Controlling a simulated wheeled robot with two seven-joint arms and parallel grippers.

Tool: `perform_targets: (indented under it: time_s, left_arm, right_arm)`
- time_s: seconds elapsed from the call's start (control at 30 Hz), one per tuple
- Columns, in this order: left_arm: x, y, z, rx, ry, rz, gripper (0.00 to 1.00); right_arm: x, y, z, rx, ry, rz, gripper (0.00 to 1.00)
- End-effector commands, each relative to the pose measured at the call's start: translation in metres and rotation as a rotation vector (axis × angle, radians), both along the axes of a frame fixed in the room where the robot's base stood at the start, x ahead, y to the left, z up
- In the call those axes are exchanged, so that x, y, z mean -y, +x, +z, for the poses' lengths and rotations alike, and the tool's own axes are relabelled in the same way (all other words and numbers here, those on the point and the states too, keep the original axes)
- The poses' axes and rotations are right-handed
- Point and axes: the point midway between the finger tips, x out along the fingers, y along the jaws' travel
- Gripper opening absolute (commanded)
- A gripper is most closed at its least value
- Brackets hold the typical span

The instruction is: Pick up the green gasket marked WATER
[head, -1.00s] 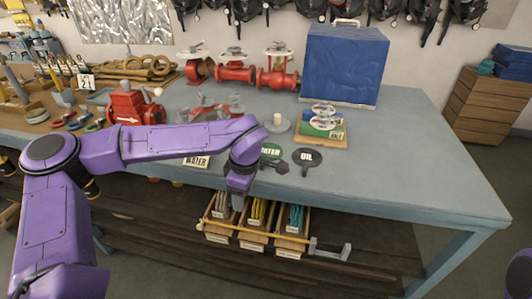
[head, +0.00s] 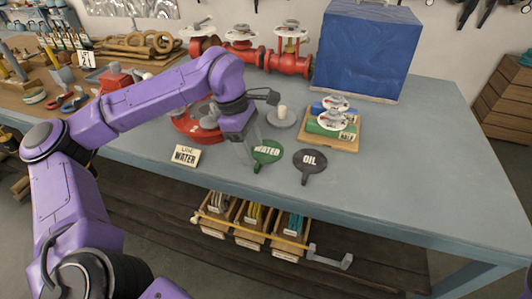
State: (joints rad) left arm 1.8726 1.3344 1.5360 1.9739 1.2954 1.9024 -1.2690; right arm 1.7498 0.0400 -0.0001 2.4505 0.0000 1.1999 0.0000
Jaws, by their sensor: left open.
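The green gasket marked WATER (head: 267,152) lies flat on the blue-grey bench top, its tab pointing to the front. My left gripper (head: 252,145) is open above and at the left edge of the green gasket. Its fingers partly cover the gasket, and I cannot tell whether they touch it. A black gasket marked OIL (head: 310,161) lies just to the right. A card reading LINE WATER (head: 185,156) stands to the left. My right gripper is not in the picture.
A wooden board (head: 335,141) with green and blue valve pieces and a large blue box (head: 365,50) stand behind right. The bench's right side (head: 430,150) is clear. Bins (head: 250,225) sit below.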

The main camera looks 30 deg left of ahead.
Motion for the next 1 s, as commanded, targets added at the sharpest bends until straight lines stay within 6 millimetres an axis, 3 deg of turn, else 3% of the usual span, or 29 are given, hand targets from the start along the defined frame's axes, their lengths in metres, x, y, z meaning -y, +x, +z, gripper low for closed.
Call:
perform_targets:
  time_s: [0.3,0.53,0.7,1.0]
  left_arm:
    - [0.013,0.001,-0.046,-0.005,0.000,-0.002,0.57]
    - [0.014,0.003,-0.049,-0.001,0.000,-0.003,0.57]
    - [0.014,0.003,-0.048,-0.002,0.000,-0.004,0.02]
    - [0.014,0.003,-0.048,-0.001,0.001,-0.003,0.00]
  right_arm:
    - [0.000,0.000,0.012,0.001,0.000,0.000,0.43]
    - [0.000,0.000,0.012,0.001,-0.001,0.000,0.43]
    - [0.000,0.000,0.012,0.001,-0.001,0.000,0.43]
    - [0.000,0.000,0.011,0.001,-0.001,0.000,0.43]
